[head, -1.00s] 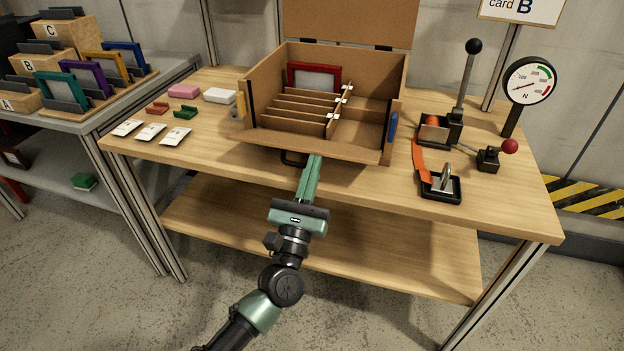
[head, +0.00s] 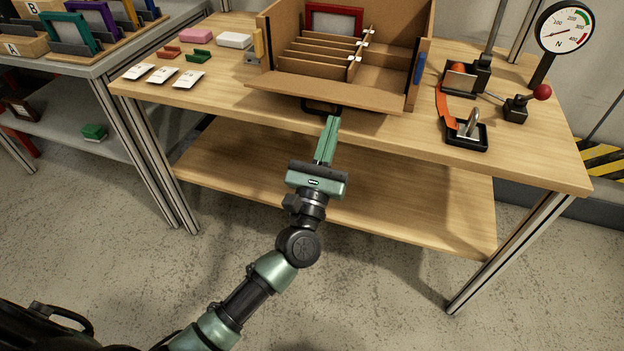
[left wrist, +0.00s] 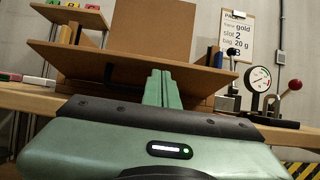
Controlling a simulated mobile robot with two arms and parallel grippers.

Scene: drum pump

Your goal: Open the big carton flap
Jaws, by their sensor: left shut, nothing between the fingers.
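The brown carton (head: 420,78) stands on the wooden table with its top open. Its big front flap (head: 290,91) is folded down and out toward me. A dark handle (head: 318,106) shows below the flap's edge. My left gripper (head: 332,122) has its green fingers together and empty, just in front of and below the flap edge, near the handle. In the left wrist view the fingers (left wrist: 160,88) point at the flap (left wrist: 110,60), which spreads out above the table; I cannot tell whether they touch it. My right gripper is not in view.
Inside the carton are cardboard dividers and a red frame (head: 335,20). White cards (head: 162,75) lie left on the table (head: 240,97). A black clamp with an orange strap (head: 445,105), a red-knobbed lever (head: 541,92) and a gauge (head: 565,28) stand right. A lower shelf (head: 400,205) lies beneath.

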